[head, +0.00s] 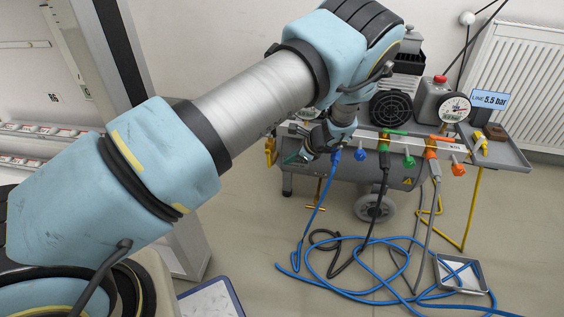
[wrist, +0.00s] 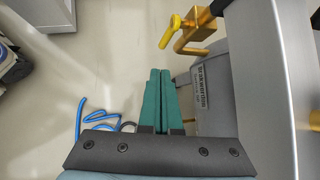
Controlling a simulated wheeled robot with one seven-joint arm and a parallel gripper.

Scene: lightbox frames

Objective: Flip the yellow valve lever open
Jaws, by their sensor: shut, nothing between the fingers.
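In the wrist view a brass valve (wrist: 200,32) carries a yellow lever (wrist: 170,31). The lever sticks out to the left of the valve body, tilted. My gripper (wrist: 159,73) has its green fingers shut together with nothing between them. The fingertips lie a short way below the lever in the picture, apart from it. In the head view a yellow-brass part, seemingly this valve (head: 270,150), shows at the left end of the rail. My gripper (head: 293,158) is close to its right there, partly hidden by my wrist.
The grey tank (wrist: 205,88) with a label plate stands right of my fingers. Several coloured handles, including a blue one (head: 360,149) and a green one (head: 408,155), line the rail. Blue hoses (head: 350,290) lie tangled on the floor. A gauge (head: 454,107) stands at right.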

